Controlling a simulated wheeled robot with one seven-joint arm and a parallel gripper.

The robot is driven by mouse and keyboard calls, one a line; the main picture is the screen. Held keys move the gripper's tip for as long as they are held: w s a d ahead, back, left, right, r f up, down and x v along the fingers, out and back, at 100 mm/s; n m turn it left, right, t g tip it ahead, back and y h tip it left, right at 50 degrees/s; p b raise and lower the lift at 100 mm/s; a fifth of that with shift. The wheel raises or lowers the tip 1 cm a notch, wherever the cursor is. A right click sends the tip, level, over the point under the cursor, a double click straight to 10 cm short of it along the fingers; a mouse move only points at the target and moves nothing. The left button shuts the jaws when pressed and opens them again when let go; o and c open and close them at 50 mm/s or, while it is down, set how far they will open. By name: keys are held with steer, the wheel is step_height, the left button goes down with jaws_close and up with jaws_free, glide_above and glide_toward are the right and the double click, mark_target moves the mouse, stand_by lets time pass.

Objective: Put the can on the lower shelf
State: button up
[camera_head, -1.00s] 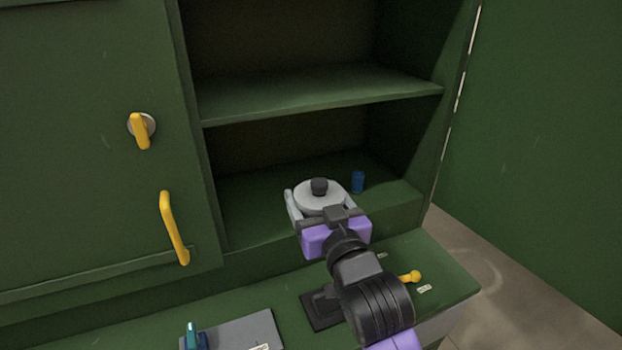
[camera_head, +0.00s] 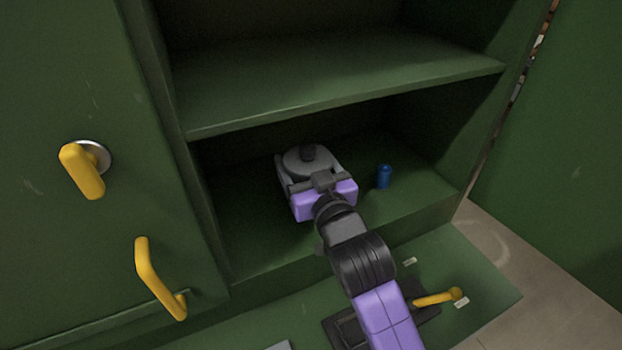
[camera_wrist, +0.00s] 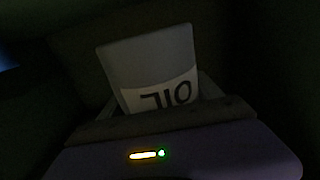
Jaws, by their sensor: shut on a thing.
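The can is grey with a round top and a black cap (camera_head: 308,158). It is inside the lower compartment in the head view, above or on the lower shelf (camera_head: 250,235); I cannot tell whether its base touches. In the dark wrist view the can (camera_wrist: 150,65) shows a pale label reading "OIL", upside down. My gripper (camera_head: 305,180) is shut on the can, with a finger on either side of it. The purple gripper body hides the can's lower front.
A small blue cylinder (camera_head: 384,176) stands on the lower shelf to the right of the can. The upper shelf (camera_head: 340,80) is bare and overhangs the compartment. A closed door with yellow handles (camera_head: 155,280) is at the left. The lower shelf has free room left of the can.

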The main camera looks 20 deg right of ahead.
steer(key=shift+f, duration=3.25)
steer(key=shift+f, duration=0.15)
steer(key=o, duration=1.5)
steer(key=shift+s, duration=0.1)
steer(key=s, duration=0.3)
steer(key=s+b, duration=0.1)
steer(key=s, duration=0.3)
steer(key=s+a+b, duration=0.1)
steer(key=s, duration=0.2)
steer(key=shift+s, duration=0.9)
